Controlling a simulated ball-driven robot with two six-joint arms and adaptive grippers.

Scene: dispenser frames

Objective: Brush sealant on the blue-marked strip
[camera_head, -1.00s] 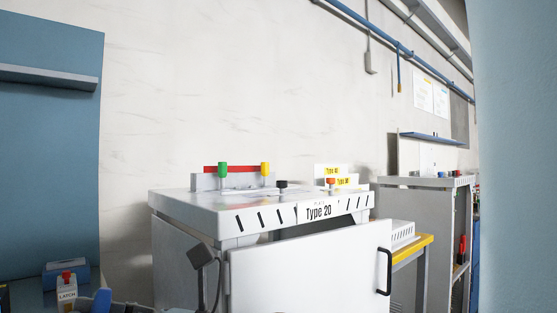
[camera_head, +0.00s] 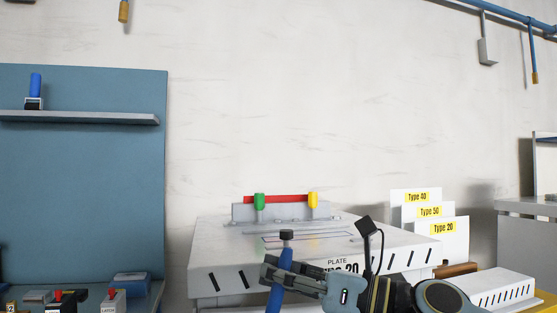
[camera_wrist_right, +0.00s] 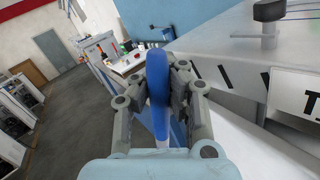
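My right gripper (camera_head: 272,274) is in front of the white cabinet (camera_head: 215,255) labelled Type 20. It is shut on a blue-handled tool (camera_head: 283,272), which stands roughly upright. In the right wrist view the blue handle (camera_wrist_right: 158,85) sits between both fingers of the gripper (camera_wrist_right: 168,88); its working end is hidden, so I cannot confirm a brush. Thin outlined markings (camera_head: 293,238) show on the cabinet top, too small to tell apart. A blue line (camera_wrist_right: 300,4) shows at the edge of the right wrist view. My left gripper is out of view.
A green knob (camera_head: 260,202) and a yellow knob (camera_head: 313,200) flank a red bar (camera_head: 280,199) at the back of the cabinet top. Type cards (camera_head: 430,230) stand at right. A blue panel (camera_head: 80,180) with a shelf stands at left.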

